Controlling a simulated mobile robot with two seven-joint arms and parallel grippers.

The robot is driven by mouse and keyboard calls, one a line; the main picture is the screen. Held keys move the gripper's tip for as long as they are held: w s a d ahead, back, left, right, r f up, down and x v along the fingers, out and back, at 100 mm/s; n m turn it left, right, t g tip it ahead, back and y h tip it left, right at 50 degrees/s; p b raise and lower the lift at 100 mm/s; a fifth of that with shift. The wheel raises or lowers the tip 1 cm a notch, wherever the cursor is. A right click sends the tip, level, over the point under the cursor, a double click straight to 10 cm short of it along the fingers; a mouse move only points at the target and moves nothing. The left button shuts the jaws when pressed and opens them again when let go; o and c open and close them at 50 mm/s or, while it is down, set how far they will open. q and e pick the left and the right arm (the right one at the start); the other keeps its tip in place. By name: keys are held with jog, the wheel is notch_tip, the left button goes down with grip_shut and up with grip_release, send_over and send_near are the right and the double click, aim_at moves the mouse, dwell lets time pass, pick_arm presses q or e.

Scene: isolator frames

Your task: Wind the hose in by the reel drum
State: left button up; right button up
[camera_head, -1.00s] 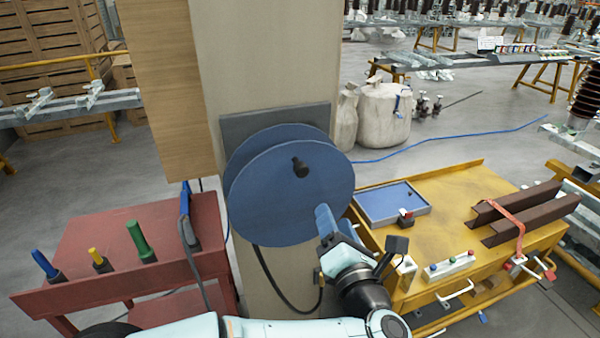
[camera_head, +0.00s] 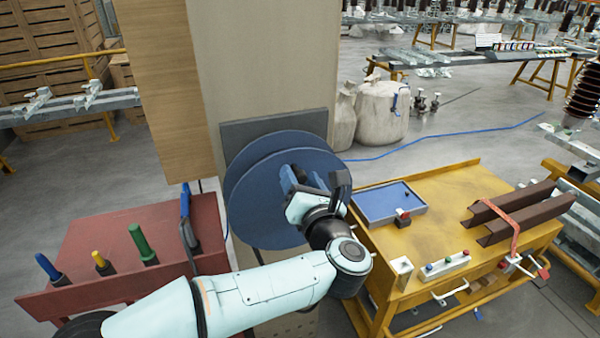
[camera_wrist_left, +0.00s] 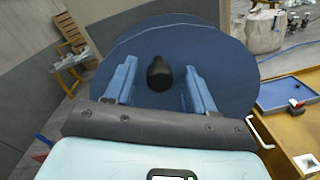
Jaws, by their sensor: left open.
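The blue reel drum (camera_head: 252,200) is mounted on a grey plate on the pale column. In the left wrist view the drum's round blue face (camera_wrist_left: 225,85) fills the middle, with its black crank knob (camera_wrist_left: 159,74) sticking out. My left gripper (camera_head: 296,176) is in front of the drum face. Its two blue fingers (camera_wrist_left: 160,84) are open, one on each side of the knob, with gaps showing on both sides. The hose hanging below the drum is mostly hidden by my arm. My right gripper is not in view.
A red bench (camera_head: 130,235) with upright handled tools stands to the left. A yellow cart (camera_head: 440,215) with a blue tray (camera_head: 388,205) and brown steel channels (camera_head: 510,212) stands close on the right. White sacks (camera_head: 382,112) and a blue line (camera_head: 450,137) lie on the floor behind.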

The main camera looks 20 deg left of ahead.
pick_arm(q)
jog(key=shift+w+a, duration=0.25)
jog(key=shift+w, duration=0.1)
grip_shut()
jog(key=shift+w, duration=0.1)
